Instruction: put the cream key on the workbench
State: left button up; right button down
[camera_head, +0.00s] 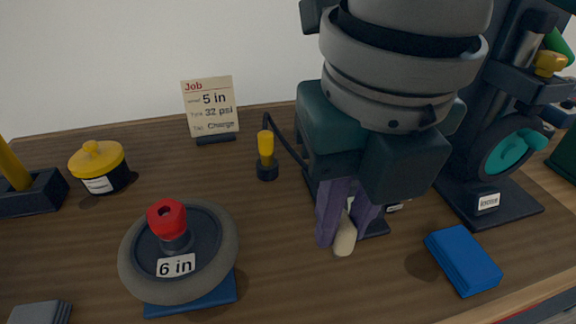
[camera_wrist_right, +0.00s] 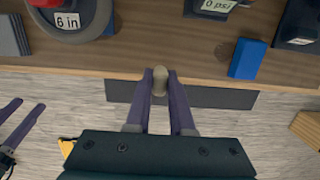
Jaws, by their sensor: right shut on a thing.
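My right gripper (camera_head: 347,222) has purple fingers and is shut on the cream key (camera_head: 345,238), a small rounded cream piece. The key's lower end sticks out below the fingertips; its upper part is hidden between them. In the right wrist view the key (camera_wrist_right: 160,80) shows between the fingers, overlapping the front edge of the workbench. The wooden workbench (camera_head: 105,228) lies below; I cannot tell the exact height of the key over it. My left gripper (camera_wrist_right: 19,115) shows at the left of the right wrist view, its two fingers apart and empty, over the floor.
A wheel (camera_head: 130,258) marked 6 in, with a red knob (camera_head: 166,218), lies left on a blue block. A blue block (camera_head: 463,261) lies right. A yellow-lidded pot (camera_head: 97,160), a job card (camera_head: 210,107) and a yellow-topped piece (camera_head: 266,147) stand behind. Bare wood lies between wheel and gripper.

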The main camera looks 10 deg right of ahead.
notch_tip(320, 180, down, 9)
jog(key=shift+r+b, duration=0.1)
jog(key=shift+b, duration=0.4)
jog(key=shift+f+b, duration=0.35)
jog(key=shift+f, duration=1.8)
jog(key=shift+f, duration=0.1)
jog(key=c, duration=0.8)
grip_release()
